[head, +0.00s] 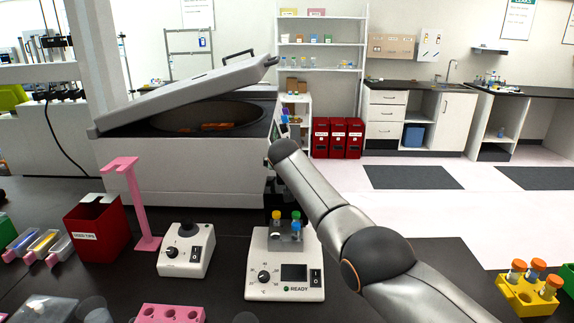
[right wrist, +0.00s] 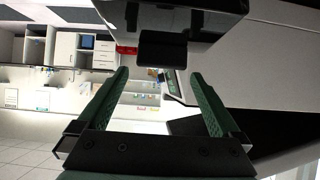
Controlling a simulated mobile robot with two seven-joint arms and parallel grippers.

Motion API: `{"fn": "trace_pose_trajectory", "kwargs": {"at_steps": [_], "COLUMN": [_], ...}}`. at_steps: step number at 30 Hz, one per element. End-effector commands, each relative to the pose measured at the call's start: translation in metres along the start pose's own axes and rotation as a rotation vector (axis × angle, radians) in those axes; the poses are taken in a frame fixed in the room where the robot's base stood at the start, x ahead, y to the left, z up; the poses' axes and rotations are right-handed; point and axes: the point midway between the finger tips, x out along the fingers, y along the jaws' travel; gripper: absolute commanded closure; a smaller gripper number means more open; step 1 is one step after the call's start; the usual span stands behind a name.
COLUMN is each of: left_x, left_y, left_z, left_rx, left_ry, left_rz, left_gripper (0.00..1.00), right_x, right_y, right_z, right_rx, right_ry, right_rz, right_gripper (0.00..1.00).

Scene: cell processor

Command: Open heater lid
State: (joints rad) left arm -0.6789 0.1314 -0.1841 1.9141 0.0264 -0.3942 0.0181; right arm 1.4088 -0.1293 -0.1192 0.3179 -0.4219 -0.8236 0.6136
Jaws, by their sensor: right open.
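The large white machine (head: 190,180) stands on the bench at left, with a wide grey lid (head: 185,93) tilted partly up over a dark round bowl (head: 190,118). A small white unit (head: 285,275) marked READY, with a °C dial and several capped tubes, stands in front; I see no lid on it. My right arm reaches from the lower right toward the machine's right side; its gripper is not clear in the head view. In the right wrist view my right gripper (right wrist: 158,73) is open, with a black tab (right wrist: 165,50) just beyond its fingertips. My left gripper is not in view.
A white control box (head: 187,250), a pink stand (head: 140,205) and a red tips bin (head: 97,228) stand on the bench at left. A yellow rack (head: 530,297) with orange-capped tubes is at the lower right. Floor is open beyond the bench at right.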

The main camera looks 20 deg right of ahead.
Motion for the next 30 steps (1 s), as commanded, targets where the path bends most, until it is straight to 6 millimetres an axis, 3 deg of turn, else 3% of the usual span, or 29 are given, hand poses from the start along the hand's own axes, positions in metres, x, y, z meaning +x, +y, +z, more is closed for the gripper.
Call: {"fn": "trace_pose_trajectory", "kwargs": {"at_steps": [17, 30], "left_x": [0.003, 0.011], "left_y": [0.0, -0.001], "left_z": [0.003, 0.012], "left_rx": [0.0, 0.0], "left_ry": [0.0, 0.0], "left_rz": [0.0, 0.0], "left_gripper": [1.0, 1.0], "right_x": [-0.022, -0.069], "right_y": [-0.001, -0.001], "right_z": [0.002, 0.002], "right_rx": [0.001, 0.001], "right_ry": [-0.001, 0.002], "right_rz": [-0.002, -0.002], "right_gripper": [0.0, 0.0]}}
